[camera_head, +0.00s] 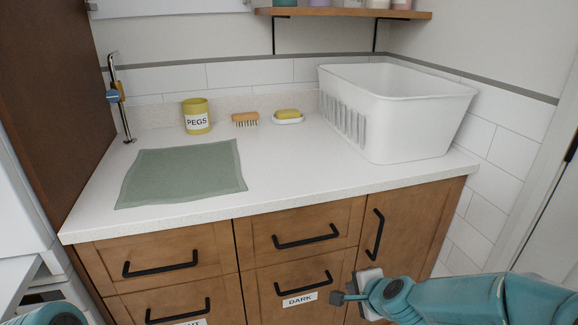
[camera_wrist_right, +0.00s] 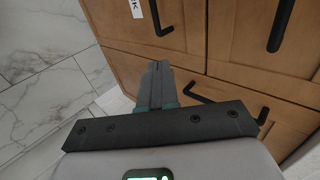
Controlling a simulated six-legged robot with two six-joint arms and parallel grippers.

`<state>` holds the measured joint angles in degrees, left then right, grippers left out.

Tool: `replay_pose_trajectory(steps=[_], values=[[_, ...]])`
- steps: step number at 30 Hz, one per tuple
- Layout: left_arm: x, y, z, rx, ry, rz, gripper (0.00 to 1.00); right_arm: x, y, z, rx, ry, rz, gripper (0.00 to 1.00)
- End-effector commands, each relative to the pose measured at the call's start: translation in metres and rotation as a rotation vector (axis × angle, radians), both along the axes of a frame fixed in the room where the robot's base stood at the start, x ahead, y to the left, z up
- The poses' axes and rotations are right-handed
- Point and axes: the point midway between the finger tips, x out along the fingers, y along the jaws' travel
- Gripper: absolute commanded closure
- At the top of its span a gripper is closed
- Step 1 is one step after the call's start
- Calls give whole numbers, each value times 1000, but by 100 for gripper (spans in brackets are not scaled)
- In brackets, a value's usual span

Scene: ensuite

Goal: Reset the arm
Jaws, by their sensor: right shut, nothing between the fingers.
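My right gripper (camera_head: 345,298) is in front of the lower drawers, beside the drawer (camera_head: 330,272) with the label DARK (camera_head: 299,300). In the right wrist view the right gripper (camera_wrist_right: 157,68) has its fingers together, shut and empty, against a background of wooden fronts and floor. Only a teal piece of my left arm shows at the bottom left corner of the head view. My left gripper is out of view.
A white basket (camera_head: 415,130), yellow PEGS cup (camera_head: 196,105), brush (camera_head: 245,118), soap on a dish (camera_head: 288,121) and green cloth (camera_head: 185,170) are on the white counter (camera_head: 290,190). Black handles (camera_head: 306,237) stick out from the wooden fronts. Marble-look floor (camera_wrist_right: 40,60) lies left in the wrist view.

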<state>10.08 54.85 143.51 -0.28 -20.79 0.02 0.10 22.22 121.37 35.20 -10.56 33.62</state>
Motion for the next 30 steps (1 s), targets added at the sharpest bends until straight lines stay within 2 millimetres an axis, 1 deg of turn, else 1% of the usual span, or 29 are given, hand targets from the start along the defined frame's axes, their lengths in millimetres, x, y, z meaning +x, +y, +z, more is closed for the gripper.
replay_pose_trajectory(steps=[1, 2, 3, 5, 6, 8, 9, 11, 12, 14, 15, 17, 18, 19, 20, 21, 22, 23, 24, 29, 30], values=[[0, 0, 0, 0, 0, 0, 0, -5, -1, -22, 1, 45, -2, 100], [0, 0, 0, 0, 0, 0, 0, -10, 0, -37, 1, 78, 2, 100], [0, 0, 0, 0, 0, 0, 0, -21, 2, -60, -2, 130, 12, 100], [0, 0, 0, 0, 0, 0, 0, -43, 7, -101, -15, 220, 49, 100], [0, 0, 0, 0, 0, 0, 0, -63, 11, -128, -33, 281, 93, 100], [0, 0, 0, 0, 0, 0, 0, -93, 18, -164, -69, 359, 183, 100], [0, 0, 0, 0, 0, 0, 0, -114, 23, -184, -91, 403, 249, 100], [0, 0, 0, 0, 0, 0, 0, -144, 30, -207, -123, 453, 359, 100], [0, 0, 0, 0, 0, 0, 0, -163, 35, -220, -141, 479, 436, 100], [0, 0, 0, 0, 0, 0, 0, -191, 43, -236, -165, 507, 555, 100], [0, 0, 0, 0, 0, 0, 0, -210, 48, -244, -177, 519, 641, 100], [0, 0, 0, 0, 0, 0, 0, -236, 57, -252, -199, 519, 783, 100], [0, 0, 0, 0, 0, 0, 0, -254, 64, -256, -216, 506, 894, 100], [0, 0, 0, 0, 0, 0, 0, -265, 69, -255, -237, 476, 992, 100], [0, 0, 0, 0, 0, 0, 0, -269, 72, -253, -268, 429, 1081, 100], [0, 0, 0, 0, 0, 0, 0, -266, 74, -251, -315, 364, 1169, 100], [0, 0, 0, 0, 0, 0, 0, -263, 73, -251, -345, 335, 1211, 100], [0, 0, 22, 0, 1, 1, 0, -263, 73, -228, -340, 342, 1200, 100], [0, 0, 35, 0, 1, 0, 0, -263, 73, -216, -337, 345, 1195, 100], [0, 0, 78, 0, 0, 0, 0, -263, 73, -173, -337, 347, 1192, 100], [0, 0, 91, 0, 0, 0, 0, -262, 72, -160, -336, 347, 1191, 100]])
